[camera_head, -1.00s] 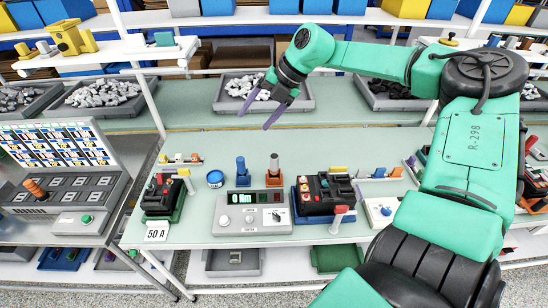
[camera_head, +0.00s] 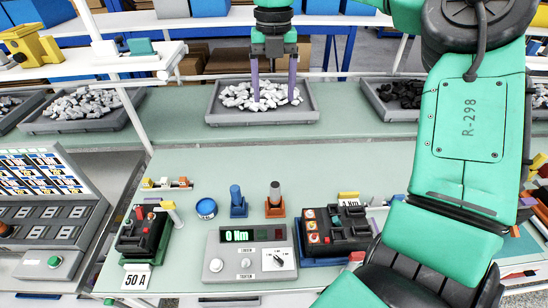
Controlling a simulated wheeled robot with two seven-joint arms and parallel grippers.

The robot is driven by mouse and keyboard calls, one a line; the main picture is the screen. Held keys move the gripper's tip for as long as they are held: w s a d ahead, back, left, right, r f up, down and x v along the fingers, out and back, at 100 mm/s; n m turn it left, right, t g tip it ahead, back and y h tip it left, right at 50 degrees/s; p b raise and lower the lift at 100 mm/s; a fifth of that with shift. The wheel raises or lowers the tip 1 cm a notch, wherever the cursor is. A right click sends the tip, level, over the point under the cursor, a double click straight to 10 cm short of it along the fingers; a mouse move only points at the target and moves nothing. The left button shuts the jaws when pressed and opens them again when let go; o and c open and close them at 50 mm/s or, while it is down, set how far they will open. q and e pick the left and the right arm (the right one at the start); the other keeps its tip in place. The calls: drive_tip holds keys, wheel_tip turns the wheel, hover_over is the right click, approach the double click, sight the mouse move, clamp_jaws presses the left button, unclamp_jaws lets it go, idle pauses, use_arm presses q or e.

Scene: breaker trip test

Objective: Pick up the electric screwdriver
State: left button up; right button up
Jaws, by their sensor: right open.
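Two upright tools stand side by side on the bench behind the grey control box: a blue one (camera_head: 236,197) in a blue holder and a grey-brown one (camera_head: 275,192) in an orange holder. I cannot tell for sure which is the electric screwdriver. My right gripper (camera_head: 274,98) is open and empty, its two purple fingers pointing down. In the picture it is above both tools, in front of or over the grey tray of pale parts at the back. My left gripper is not in view.
The grey control box (camera_head: 246,256) shows "0 Nm". Black breaker units stand to its left (camera_head: 143,232) and right (camera_head: 337,229). A blue round tin (camera_head: 206,209) is left of the tools. The grey tray (camera_head: 214,108) lies behind. The green bench between is clear.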

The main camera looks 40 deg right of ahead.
wheel_tip(320, 180, down, 4)
drive_tip(key=b, duration=0.9)
hover_over(275, 185)
wheel_tip(275, 185, down, 5)
wheel_tip(275, 185, down, 24)
drive_tip(key=b, duration=0.5)
drive_tip(key=shift+s+r+b, duration=0.1)
drive_tip(key=shift+b, duration=0.25)
drive_tip(key=shift+f, duration=0.35)
drive_tip(key=c, duration=1.2)
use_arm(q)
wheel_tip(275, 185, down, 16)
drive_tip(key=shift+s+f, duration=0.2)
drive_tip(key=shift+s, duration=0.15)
use_arm(e)
drive_tip(key=shift+r, duration=0.1)
clamp_jaws()
